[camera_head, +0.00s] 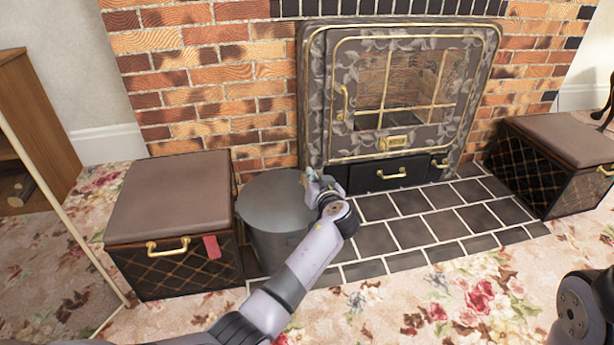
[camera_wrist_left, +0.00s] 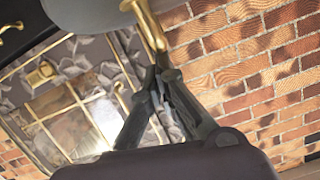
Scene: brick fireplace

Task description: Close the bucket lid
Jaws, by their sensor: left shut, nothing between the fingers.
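The grey metal bucket (camera_head: 278,245) stands on the dark tiles between the left box and the fireplace. Its round grey lid (camera_head: 270,195) appears to lie flat or nearly flat over the top; I cannot tell if it is fully seated. My left gripper (camera_head: 310,178) is at the bucket's right rim, partly hidden behind my own wrist. In the left wrist view, my gripper (camera_wrist_left: 160,68) is shut and empty, its fingertips close to a brass handle (camera_wrist_left: 148,25) beside a grey rounded surface. I cannot tell whether they touch. My right gripper is out of view; only part of that arm shows.
A padded box (camera_head: 170,205) stands close on the bucket's left, and another box (camera_head: 555,160) stands at the far right. The fireplace door (camera_head: 400,90) and its drawer (camera_head: 392,175) are behind. The tiled hearth (camera_head: 430,220) right of the bucket is clear.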

